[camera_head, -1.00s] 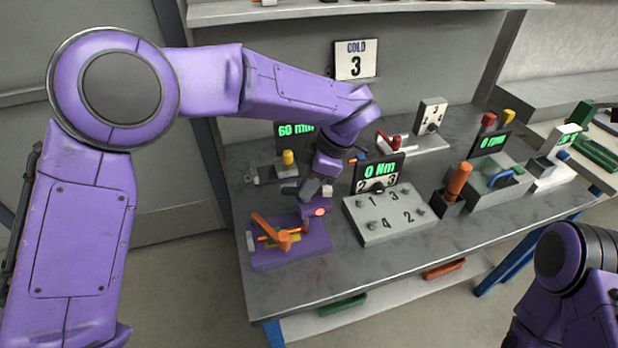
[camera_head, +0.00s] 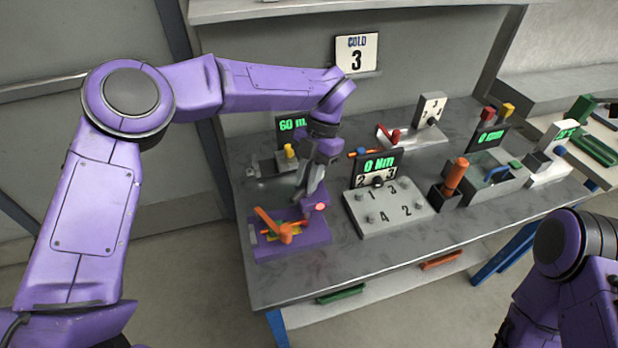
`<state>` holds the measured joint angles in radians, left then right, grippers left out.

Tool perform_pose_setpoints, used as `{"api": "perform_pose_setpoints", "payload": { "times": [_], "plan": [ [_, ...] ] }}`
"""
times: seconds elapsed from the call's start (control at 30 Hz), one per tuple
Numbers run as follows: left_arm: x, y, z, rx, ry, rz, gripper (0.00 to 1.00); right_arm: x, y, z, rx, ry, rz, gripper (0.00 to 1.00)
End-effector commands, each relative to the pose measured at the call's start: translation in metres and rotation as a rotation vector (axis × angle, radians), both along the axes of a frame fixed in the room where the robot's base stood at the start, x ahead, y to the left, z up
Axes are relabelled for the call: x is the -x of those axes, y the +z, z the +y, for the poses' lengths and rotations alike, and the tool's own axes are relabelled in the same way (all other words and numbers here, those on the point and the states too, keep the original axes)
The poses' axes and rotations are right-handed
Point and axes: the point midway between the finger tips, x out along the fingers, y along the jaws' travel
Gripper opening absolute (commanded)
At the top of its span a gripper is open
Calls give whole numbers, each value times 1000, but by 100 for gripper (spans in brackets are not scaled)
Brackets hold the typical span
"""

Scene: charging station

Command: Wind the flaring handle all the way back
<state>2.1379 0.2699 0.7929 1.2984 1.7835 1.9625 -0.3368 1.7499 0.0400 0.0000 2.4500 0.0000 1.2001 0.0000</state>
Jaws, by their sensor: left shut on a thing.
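A purple flaring block (camera_head: 292,247) sits at the front left of the bench. It carries an orange lever (camera_head: 272,224) tilted up to the left, and a round pink knob (camera_head: 320,207) at its right end. My left gripper (camera_head: 313,199) reaches down from above to the block's right end, right by the pink knob. It is shut on the handle there; its fingers hide most of what they grip. My right arm (camera_head: 562,240) shows at the lower right, with its gripper out of view.
A grey numbered plate (camera_head: 392,214) with a "0 Nm" display (camera_head: 377,167) stands just right of the gripper. A yellow-knobbed fixture (camera_head: 266,167) is behind it. An orange-handled tool in a black holder (camera_head: 444,196) stands further right. The front bench strip is clear.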

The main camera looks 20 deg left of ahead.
Motion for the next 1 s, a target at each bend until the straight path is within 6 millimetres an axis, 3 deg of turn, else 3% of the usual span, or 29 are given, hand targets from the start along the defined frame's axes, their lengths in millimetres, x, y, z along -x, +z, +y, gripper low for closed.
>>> {"api": "perform_pose_setpoints", "payload": {
  "times": [0.5,1.0],
  "plan": [
    [-1,-2,3,2,403,-5,0,0,-32,0,0,0,0,43],
    [-1,1,3,1,527,-5,0,0,-41,0,0,0,0,43]
  ]
}}
